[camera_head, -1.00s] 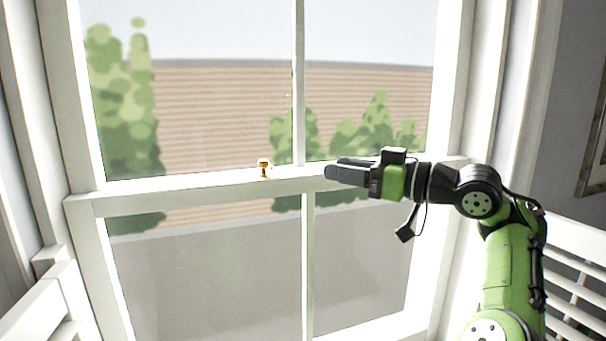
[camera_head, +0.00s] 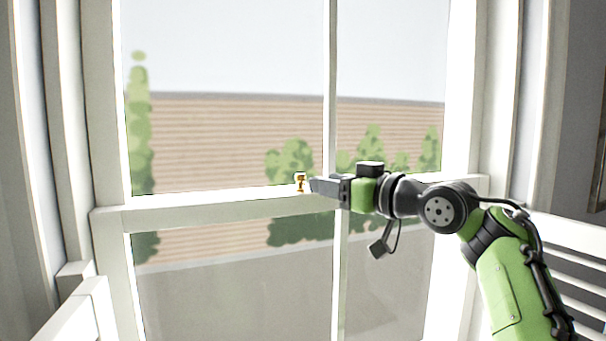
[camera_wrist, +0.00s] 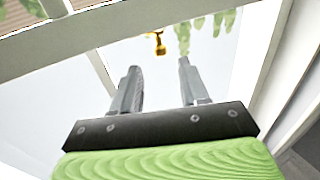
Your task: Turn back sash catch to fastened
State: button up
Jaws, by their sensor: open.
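The sash catch (camera_head: 300,182) is a small brass-coloured fitting on the white meeting rail (camera_head: 215,212) of the window, left of the central glazing bar. In the wrist view the catch (camera_wrist: 157,42) shows just beyond the fingertips, between their lines. My gripper (camera_head: 312,185) is just right of the catch, at about its height. In the wrist view my gripper (camera_wrist: 157,68) has its two grey fingers spread, with nothing between them. The head view does not show clearly whether a finger touches the catch. The catch is too small to read which way its lever points.
The tall white window frame (camera_head: 105,120) stands around the panes. A white slatted piece (camera_head: 570,240) is at the right, and another white piece (camera_head: 80,310) at the lower left. A picture frame edge (camera_head: 598,170) shows at the far right. The rail left of the catch is clear.

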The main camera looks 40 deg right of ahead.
aim_at(304, 176)
jog(key=w, duration=0.2)
jog(key=w+p, duration=0.1)
jog(key=w, duration=0.2)
jog(key=w+a+p, duration=0.1)
jog(key=w, duration=0.1)
jog(key=shift+w+r, duration=0.2)
jog(key=shift+w, duration=0.05)
jog(key=shift+w+f+p, duration=0.15)
jog(key=shift+w+p, duration=0.15)
jog(key=shift+w, duration=0.2)
grip_shut()
